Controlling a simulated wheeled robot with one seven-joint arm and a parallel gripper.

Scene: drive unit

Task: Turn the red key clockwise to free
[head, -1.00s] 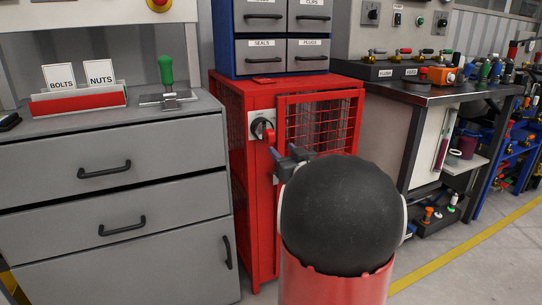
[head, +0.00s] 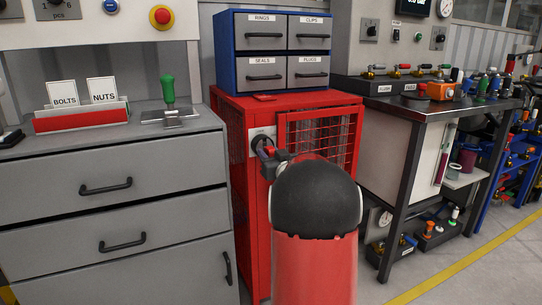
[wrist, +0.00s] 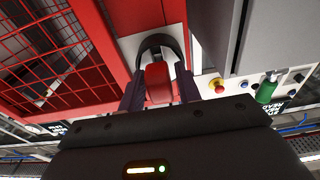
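The red key (wrist: 158,82) sits in a dark round switch on a pale plate (wrist: 130,45) on the front of the red cabinet (head: 240,190). In the wrist view my gripper (wrist: 158,88) has one finger on each side of the key, the key standing between them. The fingers look spread, with narrow gaps beside the key; I see no clear grip. In the head view my gripper (head: 268,158) is at the switch (head: 262,141) and hides most of the key. My own arm covers the cabinet's lower front.
A red mesh door (head: 320,138) lies right beside the switch. A blue drawer unit (head: 226,50) stands on the cabinet. A grey drawer bench (head: 110,200) with a green-handled lever (head: 168,92) is on the left. A dark workbench (head: 420,108) stands on the right.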

